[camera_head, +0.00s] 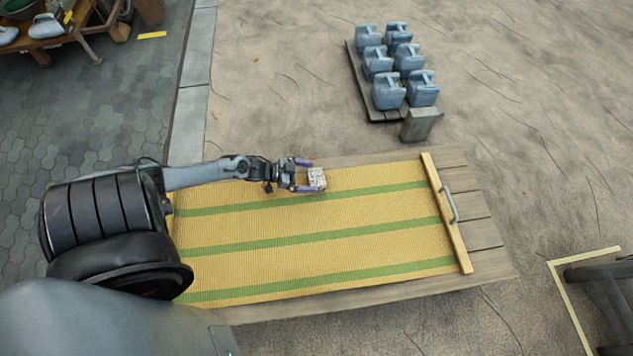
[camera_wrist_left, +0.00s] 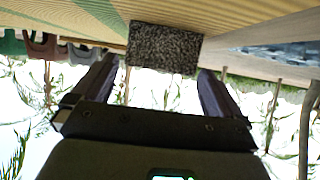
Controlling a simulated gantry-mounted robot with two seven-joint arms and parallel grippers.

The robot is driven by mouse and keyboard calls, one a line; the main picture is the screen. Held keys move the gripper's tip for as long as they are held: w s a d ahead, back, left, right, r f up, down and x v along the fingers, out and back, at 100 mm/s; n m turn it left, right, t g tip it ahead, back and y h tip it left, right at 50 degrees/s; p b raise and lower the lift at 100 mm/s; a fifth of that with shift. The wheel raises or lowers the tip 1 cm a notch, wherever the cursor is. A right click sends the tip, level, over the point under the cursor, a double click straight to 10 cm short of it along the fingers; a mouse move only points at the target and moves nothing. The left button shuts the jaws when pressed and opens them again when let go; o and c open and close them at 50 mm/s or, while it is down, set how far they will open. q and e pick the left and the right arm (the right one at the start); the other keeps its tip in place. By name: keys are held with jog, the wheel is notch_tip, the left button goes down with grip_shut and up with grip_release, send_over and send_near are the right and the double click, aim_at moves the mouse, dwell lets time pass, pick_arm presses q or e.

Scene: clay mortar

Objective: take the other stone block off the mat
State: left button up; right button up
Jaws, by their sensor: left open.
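A small speckled grey stone block (camera_head: 317,178) sits near the far edge of the yellow mat (camera_head: 310,265) with green stripes. My left gripper (camera_head: 304,176) is open at the block's left side, its fingers pointing toward it. In the left wrist view the block (camera_wrist_left: 165,48) shows ahead of the gap between the two fingers (camera_wrist_left: 155,68), and the jaws hold nothing. Whether a finger touches the block I cannot tell. No other stone block shows on the mat. My right gripper is not in view.
A wooden bar (camera_head: 448,212) with a metal handle lies across the mat's right end, on a plank board (camera_head: 485,245). Several blue-grey jugs (camera_head: 388,92) stand on a pallet at the back, with a grey block (camera_head: 420,125) beside it. Bare ground lies between.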

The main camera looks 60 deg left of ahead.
aim_at(316, 176)
pick_arm(q)
jog(key=shift+b+x, duration=0.4)
jog(key=shift+x, duration=0.8)
jog(key=shift+a, duration=0.1)
jog(key=shift+c, duration=1.1)
jog(key=c, duration=1)
jog(key=shift+r, duration=0.15)
